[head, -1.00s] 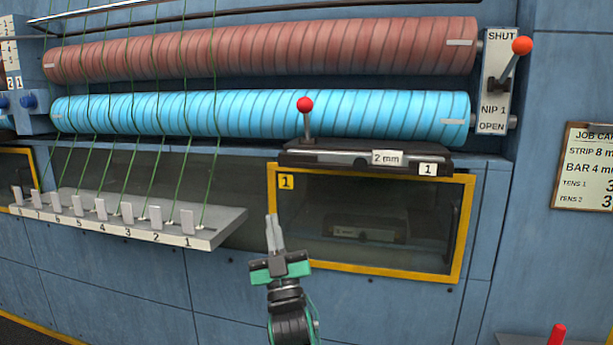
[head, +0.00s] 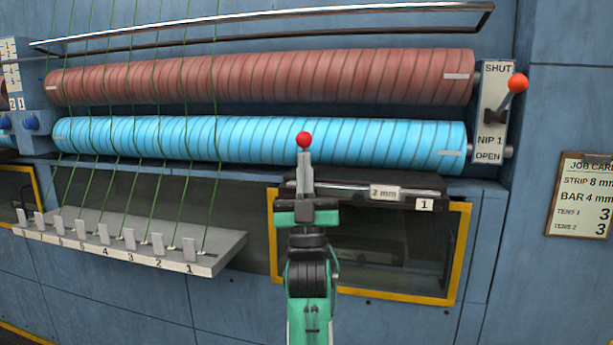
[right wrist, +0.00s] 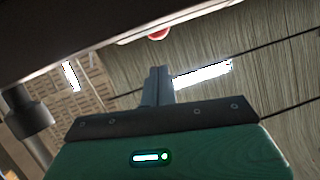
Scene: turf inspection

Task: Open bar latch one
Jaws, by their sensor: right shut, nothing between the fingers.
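The bar latch marked 1 (head: 425,205) is a dark unit with a 2 mm plate (head: 384,192), above the yellow-framed window. Its upright lever has a red ball knob (head: 303,139). My right gripper (head: 304,156) is shut and empty, its fingers pointing up in front of the lever's stem just below the knob. The fingers hide most of the stem, and I cannot tell whether they touch it. In the right wrist view the shut fingers (right wrist: 157,72) point up towards a partly visible red round shape (right wrist: 158,33). My left gripper is out of view.
A blue roller (head: 250,140) lies behind the knob, below a red roller (head: 260,78). The NIP 1 lever knob (head: 517,83) is up near SHUT at right. A numbered shelf (head: 225,250) with several grey tabs and green strands juts out at left. A job card (head: 583,195) hangs at far right.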

